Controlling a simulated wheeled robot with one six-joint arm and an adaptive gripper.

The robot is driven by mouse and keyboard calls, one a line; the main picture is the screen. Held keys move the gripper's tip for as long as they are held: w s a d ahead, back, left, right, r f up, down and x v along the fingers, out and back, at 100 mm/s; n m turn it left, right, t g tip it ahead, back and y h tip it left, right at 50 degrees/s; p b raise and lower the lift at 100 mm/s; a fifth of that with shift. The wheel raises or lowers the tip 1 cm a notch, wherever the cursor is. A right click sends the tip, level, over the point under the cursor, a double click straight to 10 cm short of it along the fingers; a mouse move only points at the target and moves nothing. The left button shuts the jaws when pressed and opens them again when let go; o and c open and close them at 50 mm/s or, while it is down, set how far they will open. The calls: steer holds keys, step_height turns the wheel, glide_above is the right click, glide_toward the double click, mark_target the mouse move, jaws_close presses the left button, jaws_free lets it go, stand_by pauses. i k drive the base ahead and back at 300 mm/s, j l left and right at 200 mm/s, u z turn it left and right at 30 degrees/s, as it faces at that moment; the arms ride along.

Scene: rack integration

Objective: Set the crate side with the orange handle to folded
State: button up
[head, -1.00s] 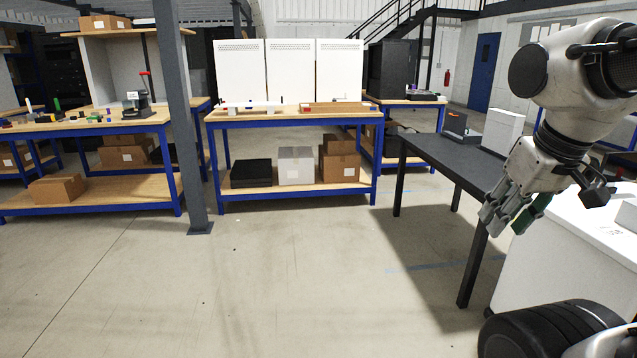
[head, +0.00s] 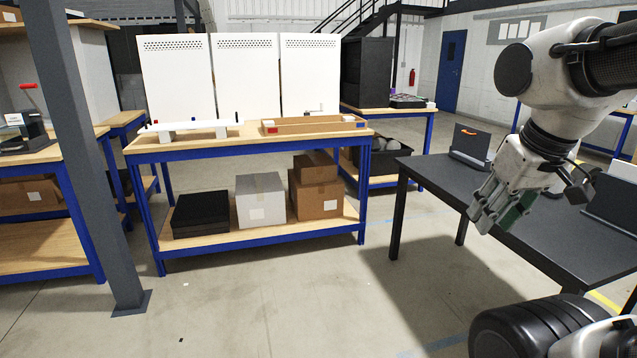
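A dark upright panel with an orange handle (head: 469,131) stands on the far end of the dark table (head: 436,183), with a low dark base at its foot. It looks like the crate side, standing up rather than lying flat. The rest of that crate is partly hidden behind my arm. My gripper (head: 497,212) hangs in front of the table in the picture, fingers pointing down and left, apart from the orange-handled panel. A dark green patch shows at its fingers; I cannot tell whether it is a pad or a held thing, nor how far the fingers are open.
Another dark panel (head: 612,205) stands at the right on the dark table. A blue-legged workbench (head: 250,143) ahead bears a wooden tray (head: 313,126), with boxes on its lower shelf. A grey post (head: 80,150) stands at left. The floor between is clear.

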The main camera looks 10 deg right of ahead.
mark_target(472, 142)
steer(key=i+z, duration=0.4)
steer(key=i, duration=0.2)
steer(key=i+z, duration=0.4)
steer(key=i, duration=0.2)
steer(key=i+j+z, duration=0.4)
steer(key=i, duration=0.15)
steer(key=i+j, duration=0.4)
steer(key=i, duration=0.15)
steer(key=i+j+u, duration=0.15)
steer(key=i+j, duration=0.3)
steer(key=i, duration=0.1)
